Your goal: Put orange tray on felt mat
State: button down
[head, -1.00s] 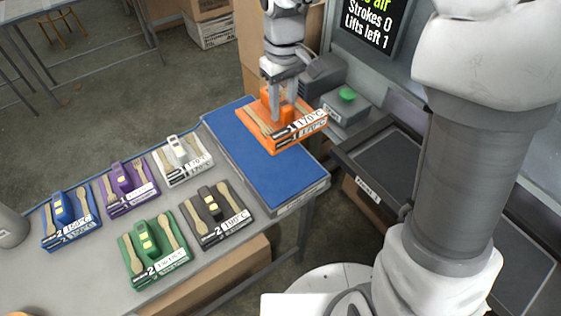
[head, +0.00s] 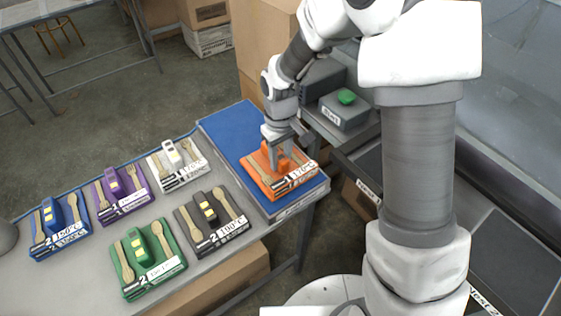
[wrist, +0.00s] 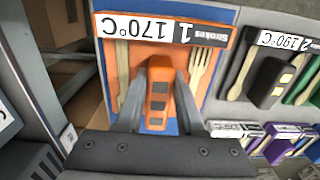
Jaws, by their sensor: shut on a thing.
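The orange tray (head: 262,182) carries wooden utensils, an orange block handle and a label reading 170°C. It is over the near end of the blue felt mat (head: 226,134) in the head view; I cannot tell whether it touches the mat. My gripper (head: 284,160) is shut on the tray's orange handle from above. In the wrist view the handle (wrist: 158,95) sits between my two fingers, with the tray (wrist: 140,55) around it and blue mat showing at its edges.
Several other trays stand on the grey table left of the mat, among them black (head: 213,222), green (head: 148,258), white (head: 180,163), purple (head: 123,193) and blue (head: 60,224). A grey box with a green button (head: 346,97) stands right of the mat. The mat's far part is clear.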

jog(key=shift+f, duration=0.55)
jog(key=shift+f, duration=0.15)
jog(key=c, duration=0.5)
grip_release()
